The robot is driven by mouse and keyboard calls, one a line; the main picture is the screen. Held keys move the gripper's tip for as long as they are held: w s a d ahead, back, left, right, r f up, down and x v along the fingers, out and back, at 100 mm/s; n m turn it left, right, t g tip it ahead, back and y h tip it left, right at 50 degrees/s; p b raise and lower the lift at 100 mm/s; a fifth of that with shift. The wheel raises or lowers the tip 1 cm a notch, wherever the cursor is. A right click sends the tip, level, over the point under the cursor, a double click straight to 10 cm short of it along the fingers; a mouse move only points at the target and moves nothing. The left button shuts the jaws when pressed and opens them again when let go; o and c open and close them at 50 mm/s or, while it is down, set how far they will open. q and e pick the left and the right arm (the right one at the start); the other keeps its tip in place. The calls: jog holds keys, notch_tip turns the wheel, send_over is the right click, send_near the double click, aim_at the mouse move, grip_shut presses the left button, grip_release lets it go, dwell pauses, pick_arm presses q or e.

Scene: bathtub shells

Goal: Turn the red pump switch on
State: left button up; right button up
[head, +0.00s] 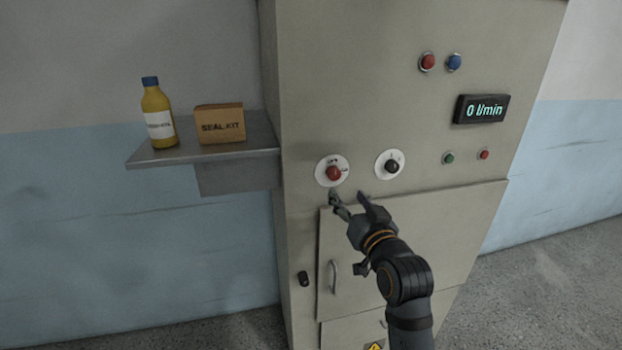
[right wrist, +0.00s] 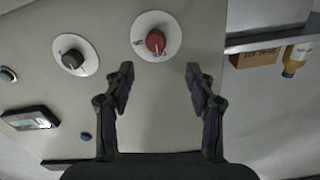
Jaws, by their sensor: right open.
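The red pump switch (head: 333,173) is a round red knob on a white disc on the front of the grey cabinet. It also shows in the right wrist view (right wrist: 155,41), ahead of the fingertips and between their lines. The small lettering on its disc is too blurred to read surely. My right gripper (head: 348,196) is open and empty, just below the red switch in the head view. In the right wrist view its two fingers (right wrist: 160,70) stand apart, with the knob beyond them and not between them. My left gripper is not in view.
A black knob (head: 392,167) on a white disc sits right of the red switch. A display (head: 482,109) reads 0 l/min. A shelf (head: 150,158) at the left holds a yellow bottle (head: 158,112) and a SEAL KIT box (head: 220,123). A cabinet door handle (head: 333,276) is below.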

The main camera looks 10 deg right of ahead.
aim_at(335, 176)
jog(key=w+p, duration=0.2)
jog(key=w, duration=0.7)
jog(key=shift+w+d, duration=0.15)
jog(key=shift+w, duration=0.1)
jog(key=shift+w+d, duration=0.1)
jog(key=shift+w, duration=0.4)
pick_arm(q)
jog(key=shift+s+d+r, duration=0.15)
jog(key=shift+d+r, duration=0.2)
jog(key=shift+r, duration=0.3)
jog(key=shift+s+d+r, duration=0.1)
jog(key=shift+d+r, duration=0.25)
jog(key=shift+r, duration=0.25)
pick_arm(e)
jog(key=shift+f, duration=0.1)
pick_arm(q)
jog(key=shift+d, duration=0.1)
pick_arm(e)
jog(key=shift+c, duration=0.3)
